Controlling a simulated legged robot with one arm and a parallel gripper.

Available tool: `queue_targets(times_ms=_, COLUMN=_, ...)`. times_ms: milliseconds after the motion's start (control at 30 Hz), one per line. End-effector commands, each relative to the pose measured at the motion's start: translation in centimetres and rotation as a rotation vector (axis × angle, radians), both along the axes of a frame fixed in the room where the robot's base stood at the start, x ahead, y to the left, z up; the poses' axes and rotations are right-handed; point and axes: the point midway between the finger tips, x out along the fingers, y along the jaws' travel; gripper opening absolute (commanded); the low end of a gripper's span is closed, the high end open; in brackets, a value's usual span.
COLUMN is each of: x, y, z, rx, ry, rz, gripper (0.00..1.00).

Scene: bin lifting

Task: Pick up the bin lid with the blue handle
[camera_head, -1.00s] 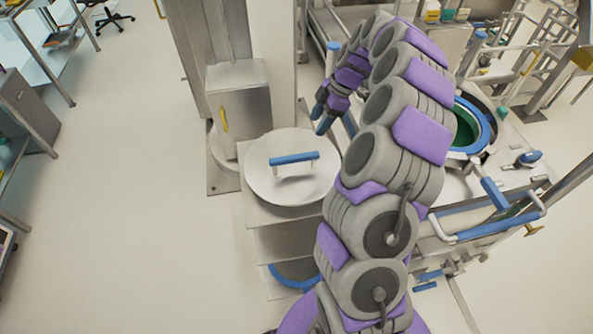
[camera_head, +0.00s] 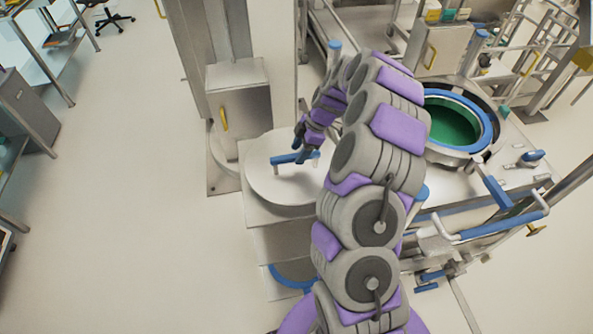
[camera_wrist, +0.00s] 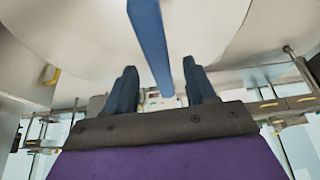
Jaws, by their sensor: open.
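The bin lid (camera_head: 262,187) is a round, pale disc lying flat on a stand left of my arm in the head view. Its blue bar handle (camera_head: 287,158) stands up from the middle of the lid. My gripper (camera_head: 303,150) is at the right end of the handle, and partly covers it. In the wrist view, my gripper (camera_wrist: 158,82) has its two dark blue fingers apart, with the blue handle (camera_wrist: 150,45) running between them. The lid (camera_wrist: 205,25) fills the top of that view. I cannot tell whether either finger touches the handle.
An open round bin (camera_head: 487,125) with a blue rim and green inside stands right of my arm. A grey cabinet (camera_head: 240,105) with a yellow handle stands close behind the lid. Blue-padded rails (camera_head: 500,224) are at the right. The floor (camera_head: 120,220) at left is clear.

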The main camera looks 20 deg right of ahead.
Motion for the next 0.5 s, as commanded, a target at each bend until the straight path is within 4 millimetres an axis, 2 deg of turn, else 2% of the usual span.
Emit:
queue_targets(times_ms=100, x=0.1, y=0.7, z=-1.9, rx=0.0, ry=0.004, rz=0.002, gripper=0.55)
queue_targets(times_ms=200, x=0.2, y=0.9, z=-2.7, rx=0.0, ry=0.001, rz=0.0, gripper=0.55)
queue_targets(times_ms=500, x=0.3, y=0.8, z=-2.7, rx=0.002, ry=-0.001, rz=0.0, gripper=0.55)
